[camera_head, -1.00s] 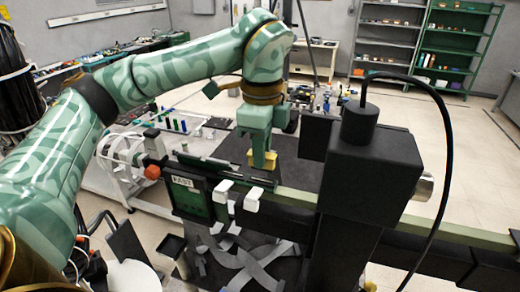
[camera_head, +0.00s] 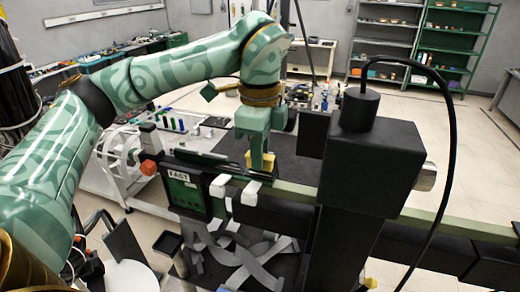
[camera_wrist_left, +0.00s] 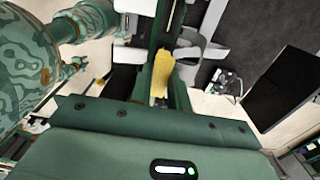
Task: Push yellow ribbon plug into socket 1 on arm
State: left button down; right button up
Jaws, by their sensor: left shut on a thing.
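The yellow ribbon plug (camera_head: 261,160) sits between the fingertips of my left gripper (camera_head: 262,163), at the far edge of the long horizontal arm (camera_head: 300,195). My left gripper points down and is shut on the plug. In the left wrist view the yellow plug (camera_wrist_left: 162,74) shows between the fingers, above a dark slot. Two white blocks (camera_head: 220,185) (camera_head: 250,192) stand on the arm just left of and nearer than the plug. Socket 1 cannot be made out, and I cannot tell whether the plug touches it. My right gripper is out of view.
A large black block with a cable (camera_head: 372,160) stands close on the right. Loose grey ribbons (camera_head: 255,260) hang below the arm.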

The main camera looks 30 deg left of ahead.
pick_arm(q)
jog(key=shift+f+b, duration=0.7)
jog(key=shift+f, duration=0.15)
dwell(0.5)
dwell(0.3)
jog(key=c, duration=1.3)
grip_release()
jog(key=shift+o, duration=0.2)
notch_tip(320, 180, up, 16)
jog(key=shift+r+b, duration=0.15)
jog(key=shift+b, duration=0.2)
